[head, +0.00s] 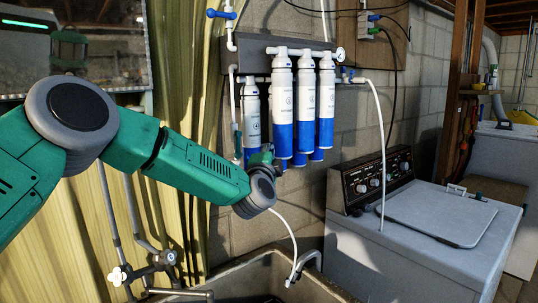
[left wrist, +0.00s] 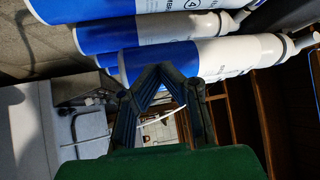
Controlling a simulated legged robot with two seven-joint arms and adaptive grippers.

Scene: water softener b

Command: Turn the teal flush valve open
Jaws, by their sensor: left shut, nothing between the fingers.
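My left gripper (head: 264,160) is at the end of the green arm, just in front of the lower left filter cartridges. In the left wrist view its dark fingers (left wrist: 162,70) meet at the tips, with nothing between them. A small, dull teal piece (head: 237,141), which looks like the flush valve handle, sits on the white vertical pipe left of the cartridges. It is just left of and above my gripper, and contact cannot be told. The valve cannot be made out in the left wrist view. My right gripper is out of view.
White and blue filter cartridges (head: 304,103) hang from a dark wall panel and also fill the top of the left wrist view (left wrist: 205,58). A blue-handled valve (head: 222,14) is above. A concrete sink (head: 325,287) lies below, and a washing machine (head: 420,240) stands right.

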